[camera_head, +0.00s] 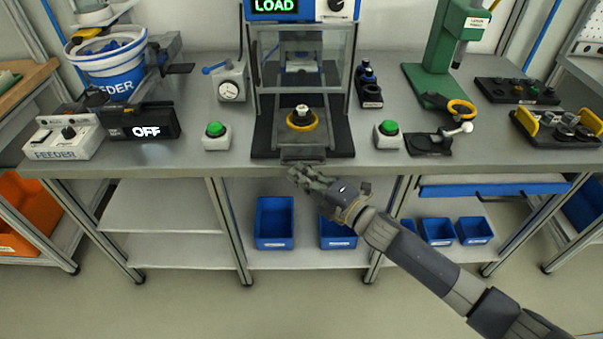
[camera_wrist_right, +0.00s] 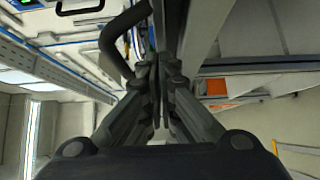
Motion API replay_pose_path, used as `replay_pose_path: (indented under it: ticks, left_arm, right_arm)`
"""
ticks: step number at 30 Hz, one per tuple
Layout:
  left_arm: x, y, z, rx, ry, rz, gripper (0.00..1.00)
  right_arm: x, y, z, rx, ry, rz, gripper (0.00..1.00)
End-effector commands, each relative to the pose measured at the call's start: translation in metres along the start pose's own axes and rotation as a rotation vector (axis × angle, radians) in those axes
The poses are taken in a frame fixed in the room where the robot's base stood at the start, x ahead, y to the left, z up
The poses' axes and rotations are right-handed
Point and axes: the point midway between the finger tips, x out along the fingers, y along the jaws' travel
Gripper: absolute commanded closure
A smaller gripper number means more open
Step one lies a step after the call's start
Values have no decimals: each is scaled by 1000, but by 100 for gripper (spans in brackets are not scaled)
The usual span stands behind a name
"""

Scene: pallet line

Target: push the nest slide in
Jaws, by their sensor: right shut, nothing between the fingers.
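The nest slide (camera_head: 290,140) is a grey plate at the front of the press station, pulled out toward the table's front edge. A yellow ring with a dark and pale part in it (camera_head: 302,119) sits on the slide. A grey handle (camera_head: 301,162) shows at the slide's front. My right gripper (camera_head: 296,173) is shut and empty, just below and in front of that handle; I cannot tell whether it touches. In the right wrist view the closed fingers (camera_wrist_right: 158,85) point ahead, beside a dark curved bar. My left gripper is not in view.
Two green buttons (camera_head: 215,129) (camera_head: 387,128) flank the station, whose display (camera_head: 272,6) reads LOAD. A feeder with a blue-and-white bowl (camera_head: 108,68) stands left, its sign reading OFF. A green press (camera_head: 447,50) stands right. Blue bins (camera_head: 275,222) sit on the shelf below.

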Motion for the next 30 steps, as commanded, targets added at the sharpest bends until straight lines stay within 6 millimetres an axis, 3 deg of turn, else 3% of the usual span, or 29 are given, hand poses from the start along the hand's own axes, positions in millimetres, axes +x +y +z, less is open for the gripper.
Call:
replay_pose_path:
  ticks: [10, 21, 30]
  left_arm:
    - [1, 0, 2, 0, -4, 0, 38]
    - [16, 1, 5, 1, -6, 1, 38]
    - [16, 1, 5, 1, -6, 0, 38]
  right_arm:
    - [1, -1, 1, 0, 0, 0, 100]
    - [29, -1, 28, -1, 0, 1, 100]
    - [29, 0, 29, 1, 0, 0, 100]
